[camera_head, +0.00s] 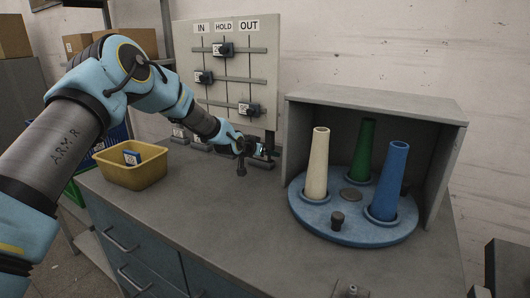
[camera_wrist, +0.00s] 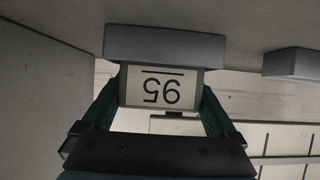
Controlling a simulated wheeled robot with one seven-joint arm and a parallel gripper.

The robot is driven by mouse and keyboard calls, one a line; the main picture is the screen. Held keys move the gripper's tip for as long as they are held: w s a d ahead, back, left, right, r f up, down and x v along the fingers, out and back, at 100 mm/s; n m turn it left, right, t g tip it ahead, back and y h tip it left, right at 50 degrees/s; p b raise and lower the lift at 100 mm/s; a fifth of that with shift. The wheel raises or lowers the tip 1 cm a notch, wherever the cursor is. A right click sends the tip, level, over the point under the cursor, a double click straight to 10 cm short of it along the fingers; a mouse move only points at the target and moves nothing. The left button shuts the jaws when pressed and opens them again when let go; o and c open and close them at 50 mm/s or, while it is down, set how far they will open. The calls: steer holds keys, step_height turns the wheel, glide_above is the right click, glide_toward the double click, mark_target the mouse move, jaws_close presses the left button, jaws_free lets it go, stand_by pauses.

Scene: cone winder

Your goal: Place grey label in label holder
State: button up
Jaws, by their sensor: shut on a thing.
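My gripper (camera_head: 258,148) is low over the back of the bench, in front of the board's foot. In the wrist view my gripper (camera_wrist: 160,104) has one finger on each side of a pale label (camera_wrist: 162,86) marked 95, seen upside down, and is shut on it. The label's edge meets a grey block (camera_wrist: 165,45), which looks like a label holder. I cannot tell whether the label sits in its slot or only touches it. In the head view the label is mostly hidden by my gripper.
A second grey block (camera_wrist: 292,62) is at the wrist view's right. The IN/HOLD/OUT board (camera_head: 232,85) stands behind. A yellow bin (camera_head: 130,168) is left; a blue turntable (camera_head: 345,232) with three cones and a grey hood (camera_head: 440,112) are right. The bench's middle is clear.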

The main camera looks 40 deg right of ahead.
steer(key=o, duration=1)
steer(key=shift+f, duration=0.15)
steer(key=shift+a+r, duration=0.1)
steer(key=shift+r, duration=0.2)
steer(key=b+v, duration=0.2)
steer(key=v, duration=0.9)
steer(key=shift+s+a+r, duration=0.1)
steer(key=shift+s+a, duration=0.05)
steer(key=shift+a, duration=0.2)
